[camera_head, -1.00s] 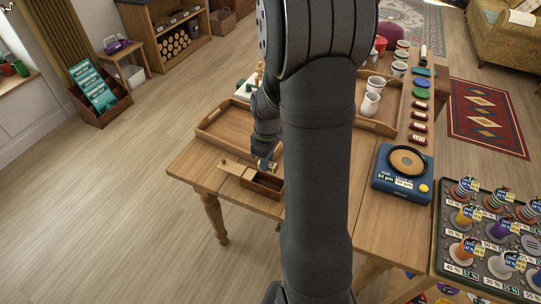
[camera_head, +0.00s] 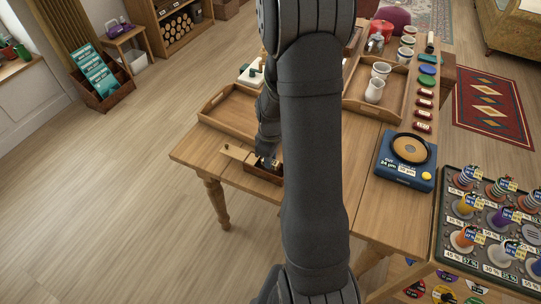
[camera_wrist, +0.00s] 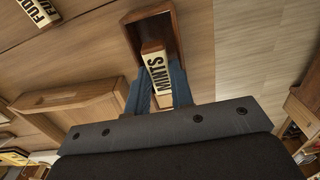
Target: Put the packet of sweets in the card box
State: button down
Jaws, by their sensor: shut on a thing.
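My gripper (camera_wrist: 161,92) is shut on a pale packet labelled MINTS (camera_wrist: 157,68), with a blue fingertip on each side. In the wrist view the packet overlaps the near part of an open, narrow brown box (camera_wrist: 174,45). How deep it sits in the box I cannot tell. In the head view the box (camera_head: 262,174) is at the table's left front edge, partly hidden by my arm. My gripper (camera_head: 266,162) is right at it there, and the packet is hard to make out.
A light wooden piece (camera_head: 236,153) lies against the box's left end. An empty wooden tray (camera_head: 203,116) lies behind it. A blue scale (camera_head: 404,176) stands to the right, and a tray with white jugs (camera_head: 350,103) further back. Packets labelled FUDGE (camera_wrist: 40,12) show in the wrist view.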

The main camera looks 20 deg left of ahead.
jog(key=c, duration=1.2)
grip_release()
notch_tip(320, 180, up, 18)
jog(key=shift+f, duration=0.25)
jog(key=shift+f, duration=0.1)
notch_tip(320, 180, down, 17)
jog(key=shift+f, duration=0.2)
jog(key=shift+r, duration=0.3)
